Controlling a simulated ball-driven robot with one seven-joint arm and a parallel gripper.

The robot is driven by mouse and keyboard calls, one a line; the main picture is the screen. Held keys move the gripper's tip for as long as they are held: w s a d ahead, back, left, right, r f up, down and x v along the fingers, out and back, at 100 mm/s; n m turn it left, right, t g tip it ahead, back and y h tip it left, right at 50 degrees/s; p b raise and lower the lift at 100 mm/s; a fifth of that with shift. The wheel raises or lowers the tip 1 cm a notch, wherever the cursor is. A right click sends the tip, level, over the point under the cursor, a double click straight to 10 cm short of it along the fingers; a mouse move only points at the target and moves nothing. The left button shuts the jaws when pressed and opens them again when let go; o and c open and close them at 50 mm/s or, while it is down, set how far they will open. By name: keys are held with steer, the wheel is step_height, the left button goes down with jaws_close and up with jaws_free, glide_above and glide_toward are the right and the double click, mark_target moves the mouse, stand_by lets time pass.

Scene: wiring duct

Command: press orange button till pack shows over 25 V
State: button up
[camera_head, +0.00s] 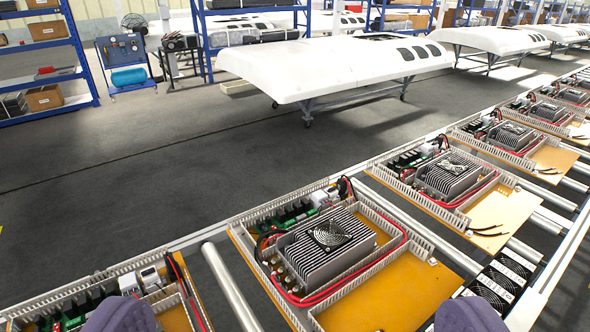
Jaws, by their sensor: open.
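My gripper (295,315) is open, its two purple-grey fingertips showing at the lower left and lower right edges. Between and beyond them is an orange-tan board (388,297) framed by pale slotted wiring duct (441,245). On the board sits a dark finned unit with a round fan (328,240) and red and black cables along it. Small green and white parts (318,200) line its far side. The fingertips appear apart from these things. I cannot make out an orange button or any voltage reading.
Similar boards stand in a row on a roller rail, one at right (452,178) and another cut off at lower left (142,284). Black fan units (502,279) lie at lower right. White vehicle shells (335,68) stand on trestles behind. Grey floor (130,170) is clear between.

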steer(key=shift+w, duration=0.1)
jaws_close()
stand_by(0.3)
stand_by(1.4)
